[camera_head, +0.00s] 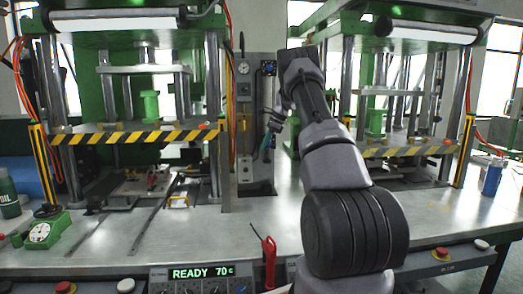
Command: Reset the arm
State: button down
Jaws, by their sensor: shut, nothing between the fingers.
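My arm rises from the lower right of the head view and reaches up and forward over the metal bench (190,240). My gripper (267,152) shows small at the end of the arm, left of the forearm and in front of the control column between the two presses. It points downward, its fingers look close together, and I see nothing held in it. It is apart from the bench top. Part of the wrist is hidden behind the arm links.
A green press (128,22) with a striped bar (135,137) stands left; another press (428,38) stands right behind my arm. A blue bottle (493,176) stands far right.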

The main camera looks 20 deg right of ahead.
dwell(0.3)
jog(key=s+a+r+n+t+h, duration=0.1)
jog(key=s+a+r+n, duration=0.3)
jog(key=s+a+r, duration=0.45)
jog(key=s+a+r+n+t, duration=0.1)
jog(key=s+a+r+n, duration=0.35)
jog(key=s+r, duration=0.7)
jog(key=s+a+n+t+h, duration=0.1)
jog(key=s+a+n, duration=0.3)
jog(key=s, duration=0.9)
jog(key=s+a+f+n+t, duration=0.1)
jog(key=s+a+n, duration=0.3)
jog(key=s, duration=1)
jog(key=shift+a+f+t+h, duration=0.15)
jog(key=shift+f+t+h, duration=0.15)
jog(key=shift+h, duration=0.1)
